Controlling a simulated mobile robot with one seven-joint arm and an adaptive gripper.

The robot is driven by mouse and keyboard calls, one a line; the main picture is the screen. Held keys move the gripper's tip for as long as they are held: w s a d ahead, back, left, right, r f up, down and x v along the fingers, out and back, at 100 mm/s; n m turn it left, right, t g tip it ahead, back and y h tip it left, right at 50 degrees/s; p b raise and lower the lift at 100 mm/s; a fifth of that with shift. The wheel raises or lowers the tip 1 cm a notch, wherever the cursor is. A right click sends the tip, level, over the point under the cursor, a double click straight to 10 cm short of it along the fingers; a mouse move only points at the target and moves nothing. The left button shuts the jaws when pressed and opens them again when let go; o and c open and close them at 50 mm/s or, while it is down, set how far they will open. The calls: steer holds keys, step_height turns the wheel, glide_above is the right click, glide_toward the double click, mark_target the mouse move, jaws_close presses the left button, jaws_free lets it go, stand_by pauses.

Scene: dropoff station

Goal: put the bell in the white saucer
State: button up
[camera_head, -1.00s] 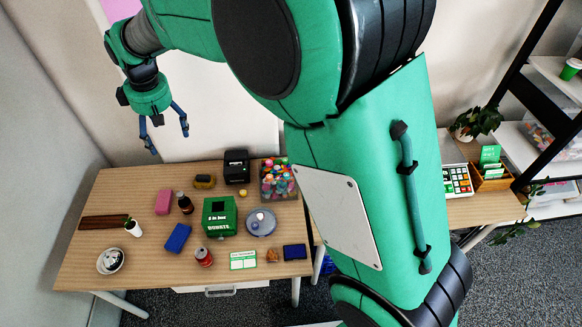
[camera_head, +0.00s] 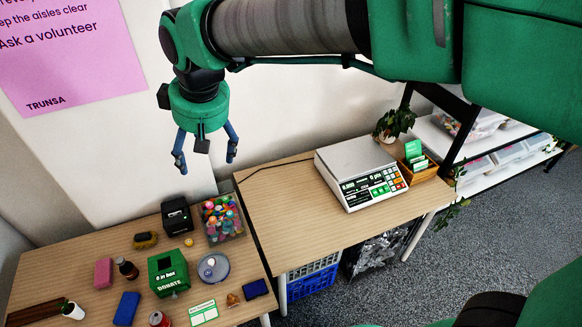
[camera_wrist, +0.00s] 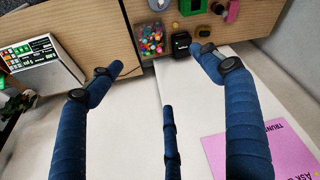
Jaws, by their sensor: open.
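My gripper (camera_head: 206,162) is open and empty, high above the back edge of the tables, in front of the wall. Its blue fingers also spread apart in the wrist view (camera_wrist: 162,62). A pale grey-blue round dish (camera_head: 225,277) lies on the left table with a small shiny thing in its middle; I cannot tell whether this is the white saucer, or the shiny thing the bell. A small yellow round thing (camera_head: 189,242) stands behind it, too small to identify as the bell. My gripper is far from all of these.
Near the dish stand a green donation box (camera_head: 168,273), a clear bin of colourful pieces (camera_head: 222,219) and a black device (camera_head: 177,217). A dark bottle (camera_head: 127,268) and red can (camera_head: 159,319) are further left. A scale (camera_head: 361,174) stands on the right table, its front-left part clear.

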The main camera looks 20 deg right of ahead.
steer(key=s+d+f+m+t+h, duration=0.1)
steer(key=s+d+m, duration=0.5)
steer(key=s+d, duration=1.1)
steer(key=s+f+t, duration=0.1)
steer(key=s+f, duration=0.1)
steer(key=s, duration=0.1)
steer(key=shift+s+d+f+m, duration=0.15)
steer(key=shift+s+d+m, duration=0.15)
steer(key=shift+s+d, duration=0.1)
step_height(320, 180, down, 4)
steer(key=b, duration=0.4)
steer(key=shift+f, duration=0.1)
steer(key=shift+o, duration=0.5)
stand_by(0.3)
